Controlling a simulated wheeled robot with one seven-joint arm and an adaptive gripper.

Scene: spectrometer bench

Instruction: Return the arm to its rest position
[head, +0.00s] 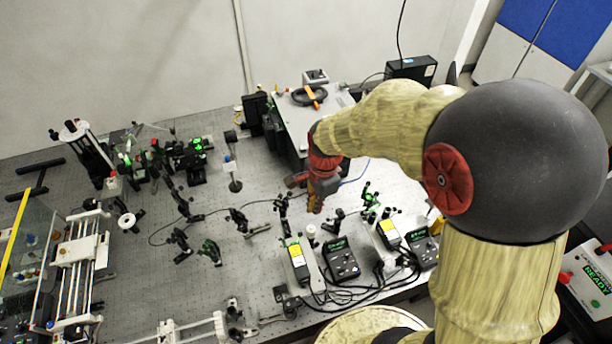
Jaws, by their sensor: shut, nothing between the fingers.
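My gripper (314,197) hangs at the end of my arm over the right part of the optical bench (190,290), pointing down. It is small in the head view. It is shut, with nothing between its fingers. It shows above the optic mounts and in front of the grey box; its exact height over the bench is hard to tell. My arm (385,115) bends from the large dark joint at the right out to the gripper and hides part of the bench's right side.
Small optic mounts (209,251) stand across the middle. Two controllers with green displays (341,260) and their cables lie below the gripper. A grey box (296,118) with an orange-handled tool stands behind. A rail frame (78,255) is at left. The bench's front middle is fairly clear.

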